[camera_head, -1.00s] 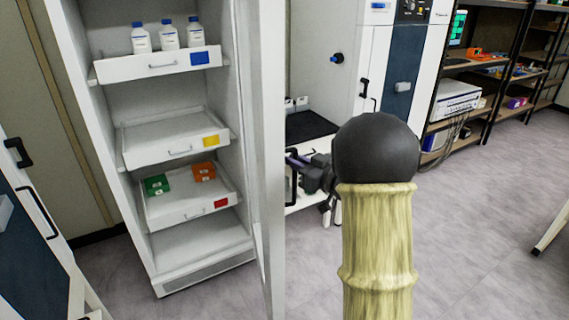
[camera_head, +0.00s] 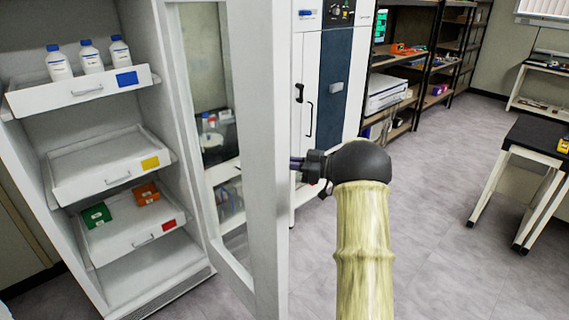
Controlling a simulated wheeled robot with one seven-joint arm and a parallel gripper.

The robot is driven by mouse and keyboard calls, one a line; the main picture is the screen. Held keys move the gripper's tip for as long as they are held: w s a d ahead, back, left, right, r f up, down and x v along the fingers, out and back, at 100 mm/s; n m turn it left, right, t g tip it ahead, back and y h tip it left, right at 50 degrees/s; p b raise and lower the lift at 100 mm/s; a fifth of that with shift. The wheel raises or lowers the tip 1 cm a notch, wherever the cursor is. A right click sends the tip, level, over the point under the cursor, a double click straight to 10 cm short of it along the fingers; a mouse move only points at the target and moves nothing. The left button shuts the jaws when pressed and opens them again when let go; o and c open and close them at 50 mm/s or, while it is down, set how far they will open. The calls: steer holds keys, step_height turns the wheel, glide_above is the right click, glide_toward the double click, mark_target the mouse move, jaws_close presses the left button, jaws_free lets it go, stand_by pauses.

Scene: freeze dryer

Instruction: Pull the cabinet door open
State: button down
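The white cabinet door (camera_head: 265,180) stands open, swung out from the right side of the cabinet (camera_head: 150,275). Its glass pane shows to the left of the frame edge. Inside the cabinet are pull-out shelves with blue, yellow and red labels. My gripper (camera_head: 300,165) is at the door's right side, at about mid-height. Its fingers reach toward the outer face of the door. The fingertips and the door handle are hidden or too small to make out, so I cannot tell whether the gripper holds anything.
Bottles (camera_head: 90,57) stand on the top shelf (camera_head: 85,92). A green box (camera_head: 96,215) and an orange box (camera_head: 146,193) sit on the lower shelf. A tall white and dark blue machine (camera_head: 335,75) stands behind the door. A black-topped table (camera_head: 545,140) is at right. The floor (camera_head: 430,190) between is clear.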

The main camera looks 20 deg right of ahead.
steer(key=shift+w+r, duration=0.15)
steer(key=shift+r, duration=0.15)
steer(key=c, duration=1.5)
jaws_free()
steer(key=shift+f, duration=0.1)
steer(key=shift+c, duration=0.2)
steer(key=shift+d+f, duration=0.1)
steer(key=shift+d, duration=0.1)
steer(key=b+v, duration=0.2)
steer(key=v, duration=1.5)
steer(key=shift+d, duration=0.1)
